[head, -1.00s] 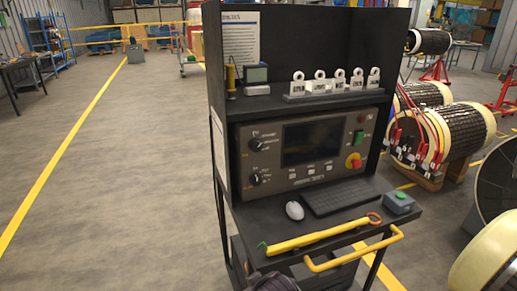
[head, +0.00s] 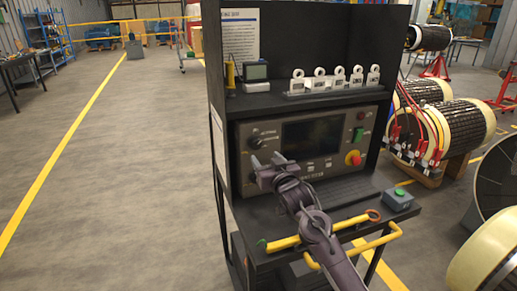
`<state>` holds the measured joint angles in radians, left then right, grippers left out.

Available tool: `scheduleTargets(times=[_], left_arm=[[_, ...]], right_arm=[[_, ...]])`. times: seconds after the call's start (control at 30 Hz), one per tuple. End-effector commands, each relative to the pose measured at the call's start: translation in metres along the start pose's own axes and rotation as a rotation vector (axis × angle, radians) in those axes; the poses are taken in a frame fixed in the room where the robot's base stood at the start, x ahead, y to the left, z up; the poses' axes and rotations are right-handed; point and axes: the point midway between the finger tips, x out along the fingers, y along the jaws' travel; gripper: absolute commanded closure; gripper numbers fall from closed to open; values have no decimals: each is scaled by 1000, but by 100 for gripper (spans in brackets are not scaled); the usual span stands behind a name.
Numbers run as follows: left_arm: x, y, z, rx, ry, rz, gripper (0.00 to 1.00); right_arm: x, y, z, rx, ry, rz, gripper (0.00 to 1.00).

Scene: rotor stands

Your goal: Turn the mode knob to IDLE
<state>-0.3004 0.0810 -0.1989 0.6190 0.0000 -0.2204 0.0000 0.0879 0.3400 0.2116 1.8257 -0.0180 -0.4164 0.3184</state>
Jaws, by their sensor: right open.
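The console panel (head: 237,160) in the black cabinet carries two black knobs on its left side, one above the other. The upper knob (head: 256,142) is visible, with small labels beside it that are too small to read. The lower knob is mostly hidden behind my right gripper (head: 263,163). I cannot tell which knob is the mode knob or where it points. My right gripper is open, with its two fingers toward the panel near the lower knob. I cannot tell if it touches anything. My left gripper is not in view.
A dark screen (head: 312,134), a green button (head: 360,135) and a red emergency knob (head: 353,158) are on the panel. A yellow bar (head: 345,223) and a green-button box (head: 398,198) lie on the shelf. Padlock-like tags (head: 340,78) stand above. Floor at left is clear.

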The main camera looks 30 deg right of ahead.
Motion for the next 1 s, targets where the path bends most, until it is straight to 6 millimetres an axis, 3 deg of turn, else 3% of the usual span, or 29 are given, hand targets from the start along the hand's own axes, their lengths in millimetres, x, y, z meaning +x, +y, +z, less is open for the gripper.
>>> scheduleTargets(times=[0.5, 0.9, 1.0], left_arm=[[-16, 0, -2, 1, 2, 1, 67], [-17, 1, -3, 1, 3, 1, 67], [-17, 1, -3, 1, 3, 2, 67]], right_arm=[[68, 0, -2, 1, 3, 0, 44], [75, 0, -1, 0, 3, 0, 44], [75, 0, -1, 0, 3, 0, 58]])
